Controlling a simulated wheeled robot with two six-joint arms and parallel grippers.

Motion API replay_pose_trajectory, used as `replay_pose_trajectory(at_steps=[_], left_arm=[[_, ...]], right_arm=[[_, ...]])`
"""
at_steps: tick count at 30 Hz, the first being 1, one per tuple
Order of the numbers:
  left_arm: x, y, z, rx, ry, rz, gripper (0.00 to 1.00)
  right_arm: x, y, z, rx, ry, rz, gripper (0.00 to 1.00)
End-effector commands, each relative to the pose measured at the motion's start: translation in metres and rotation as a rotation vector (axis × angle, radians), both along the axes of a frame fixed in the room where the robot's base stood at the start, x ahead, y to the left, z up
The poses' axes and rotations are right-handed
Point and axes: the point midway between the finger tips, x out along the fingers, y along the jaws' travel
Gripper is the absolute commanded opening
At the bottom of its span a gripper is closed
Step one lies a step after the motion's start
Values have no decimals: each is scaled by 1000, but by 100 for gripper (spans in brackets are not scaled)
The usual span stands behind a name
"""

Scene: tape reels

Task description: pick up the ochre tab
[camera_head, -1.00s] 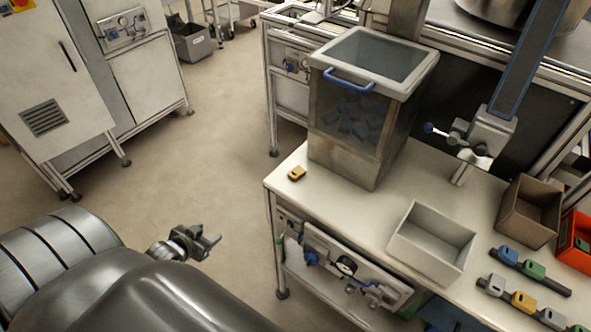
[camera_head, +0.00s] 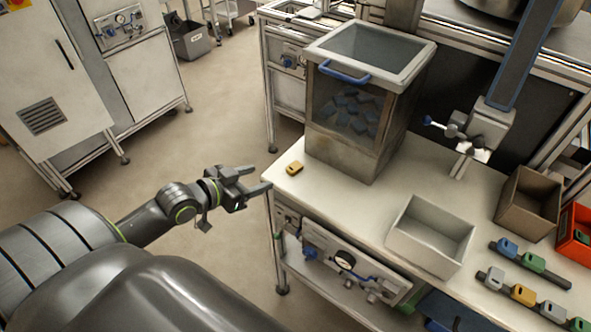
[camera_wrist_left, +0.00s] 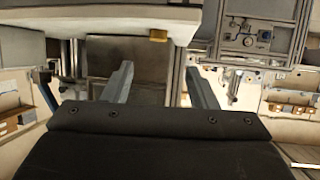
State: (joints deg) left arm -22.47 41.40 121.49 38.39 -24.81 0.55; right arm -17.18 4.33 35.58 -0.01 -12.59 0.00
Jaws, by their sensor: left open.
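The ochre tab (camera_head: 294,168) lies on the white table top near its left corner, in front of the tall bin. It also shows in the left wrist view (camera_wrist_left: 158,35), small, at the table edge beyond and between my fingers. My left gripper (camera_head: 262,179) is open and empty. It is off the table's left edge, to the left of the tab and apart from it. Its two fingers also show in the left wrist view (camera_wrist_left: 158,80). My right gripper is in neither view.
A tall bin (camera_head: 341,155) with a blue handle and blue pieces stands behind the tab. A grey open tray (camera_head: 427,255) and a brown box (camera_head: 525,218) stand to the right. Racks (camera_head: 531,270) of coloured tabs lie at the right front. The table around the ochre tab is clear.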

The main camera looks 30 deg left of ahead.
Motion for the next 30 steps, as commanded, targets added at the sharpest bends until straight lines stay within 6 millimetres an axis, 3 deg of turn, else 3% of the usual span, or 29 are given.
replay_pose_trajectory(at_steps=[9, 30], left_arm=[[48, -13, -19, -4, 0, 2, 53], [102, -31, -44, 0, 1, 1, 53]], right_arm=[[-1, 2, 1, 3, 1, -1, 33], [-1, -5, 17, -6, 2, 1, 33]])
